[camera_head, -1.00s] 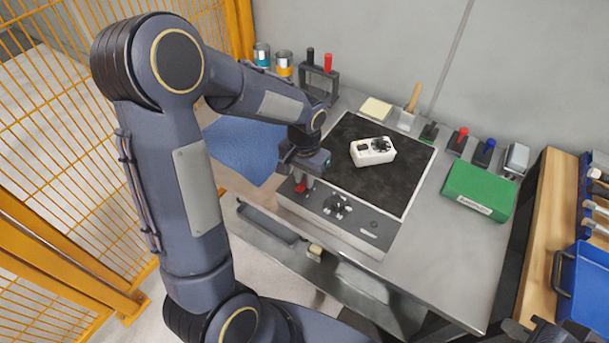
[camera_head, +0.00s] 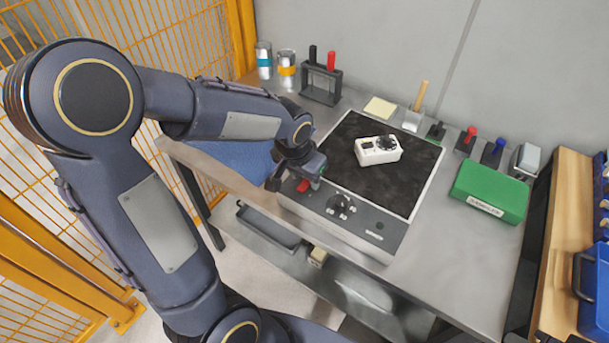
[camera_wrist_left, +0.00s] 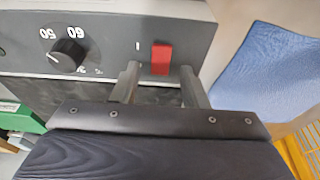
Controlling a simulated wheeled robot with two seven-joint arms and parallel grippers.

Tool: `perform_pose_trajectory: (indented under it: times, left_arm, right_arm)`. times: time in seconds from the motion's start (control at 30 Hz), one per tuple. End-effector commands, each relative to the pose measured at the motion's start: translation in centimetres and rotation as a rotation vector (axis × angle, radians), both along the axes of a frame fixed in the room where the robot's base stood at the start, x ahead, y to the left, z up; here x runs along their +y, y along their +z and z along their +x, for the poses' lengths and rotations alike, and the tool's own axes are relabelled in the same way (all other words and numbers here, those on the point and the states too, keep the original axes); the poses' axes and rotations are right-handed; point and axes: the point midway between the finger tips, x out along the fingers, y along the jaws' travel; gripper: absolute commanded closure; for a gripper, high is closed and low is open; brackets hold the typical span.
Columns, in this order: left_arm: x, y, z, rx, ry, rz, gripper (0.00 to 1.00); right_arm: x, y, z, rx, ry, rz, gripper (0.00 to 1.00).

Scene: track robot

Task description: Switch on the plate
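The plate has a dark square top (camera_head: 345,190) and a grey front panel (camera_head: 360,231). A black knob (camera_head: 341,207) sits mid-panel; it also shows in the left wrist view (camera_wrist_left: 68,55) beside the numbers 50 and 60. The red switch (camera_head: 303,185) is at the panel's left end. In the left wrist view the red switch (camera_wrist_left: 161,58) shows between my fingers, with a small mark left of it. My left gripper (camera_wrist_left: 160,71) is open and empty, its fingertips close to the panel on either side of the switch; contact cannot be told. My right gripper is not in view.
A white device (camera_head: 378,150) lies on the plate's top. A green box (camera_head: 490,190) is to the right on the metal table (camera_head: 440,255). A black rack (camera_head: 321,83) and cans stand behind. A blue cloth (camera_head: 235,160) lies left of the plate.

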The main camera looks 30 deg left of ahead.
Motion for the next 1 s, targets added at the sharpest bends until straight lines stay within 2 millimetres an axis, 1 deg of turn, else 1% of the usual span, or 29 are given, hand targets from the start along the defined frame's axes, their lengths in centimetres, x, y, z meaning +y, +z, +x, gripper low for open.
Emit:
perform_pose_trajectory:
  times: [0.17,0.27,0.37,0.6,0.7,0.8,1.0]
  left_arm:
    - [0.0,0.0,0.0,0.001,0.0,0.0,0.6]
    - [0.0,0.4,-0.1,-0.001,0.0,0.0,0.6]
    - [0.0,1.7,-0.4,-0.003,0.0,0.001,0.6]
    - [0.1,5.7,-1.4,-0.004,0.0,0.0,0.6]
    - [0.1,6.8,-1.7,-0.002,0.0,0.0,0.6]
    - [0.2,7.4,-1.9,-0.001,0.0,0.0,0.6]
    - [0.1,7.5,-2.0,0.001,0.0,0.0,0.6]
  right_arm:
    - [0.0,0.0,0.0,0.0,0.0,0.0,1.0]
    - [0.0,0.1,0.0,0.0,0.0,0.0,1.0]
    - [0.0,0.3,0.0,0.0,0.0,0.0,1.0]
    - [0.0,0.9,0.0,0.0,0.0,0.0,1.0]
    - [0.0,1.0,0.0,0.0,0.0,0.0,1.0]
    - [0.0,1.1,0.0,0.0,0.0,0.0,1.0]
    - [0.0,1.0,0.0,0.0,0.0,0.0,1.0]
